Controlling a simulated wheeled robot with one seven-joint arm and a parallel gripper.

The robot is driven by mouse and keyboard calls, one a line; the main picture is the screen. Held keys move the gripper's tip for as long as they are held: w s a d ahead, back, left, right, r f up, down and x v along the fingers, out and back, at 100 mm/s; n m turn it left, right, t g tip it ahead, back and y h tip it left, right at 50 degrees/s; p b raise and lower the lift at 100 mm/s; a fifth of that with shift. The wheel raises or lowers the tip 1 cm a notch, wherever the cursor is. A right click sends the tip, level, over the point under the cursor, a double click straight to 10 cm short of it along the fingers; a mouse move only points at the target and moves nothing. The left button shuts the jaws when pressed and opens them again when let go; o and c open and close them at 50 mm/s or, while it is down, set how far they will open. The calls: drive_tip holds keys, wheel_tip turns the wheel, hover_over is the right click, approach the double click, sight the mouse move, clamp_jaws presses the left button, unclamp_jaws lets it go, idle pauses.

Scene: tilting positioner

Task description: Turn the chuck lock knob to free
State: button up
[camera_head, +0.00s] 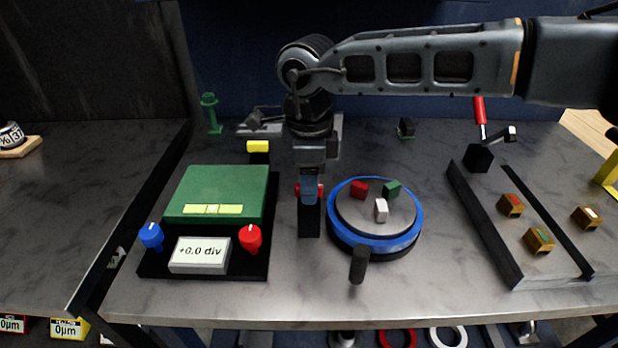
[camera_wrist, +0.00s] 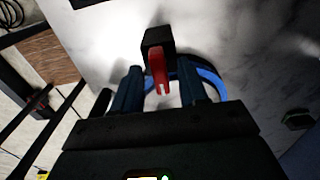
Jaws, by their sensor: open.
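The red chuck lock knob (camera_head: 321,191) sits on a black post (camera_head: 309,222) just left of the round chuck, mostly hidden behind my gripper (camera_head: 309,184) in the head view. My gripper (camera_wrist: 160,80) is open, with one finger on each side of the knob and a gap visible on both sides. The chuck (camera_head: 374,240) has a blue ring and red, green and white jaws on its grey face.
Left of the post stands a green box (camera_head: 216,190) with a blue knob (camera_head: 151,237), another red knob (camera_head: 251,239) and a display (camera_head: 200,254) reading +0.0 div. A dark handle (camera_head: 358,264) sticks out at the chuck's front. A rack with small orange blocks (camera_head: 539,241) stands right.

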clamp_jaws()
idle(0.3)
drive_tip(key=shift+n+b, duration=0.3)
drive_tip(key=n+b, duration=0.2)
drive_tip(key=n, duration=0.1)
drive_tip(key=shift+f+n, duration=0.15)
drive_tip(key=shift+n, duration=0.15)
drive_tip(key=n+b, duration=0.2)
drive_tip(key=n, duration=0.2)
drive_tip(key=shift+b, duration=0.3)
drive_tip(key=n+b, duration=0.1)
drive_tip(key=n, duration=0.6)
drive_tip(key=n+b, duration=0.1)
drive_tip(key=n, duration=0.1)
drive_tip(key=shift+r+n, duration=0.2)
drive_tip(key=shift+n, duration=0.1)
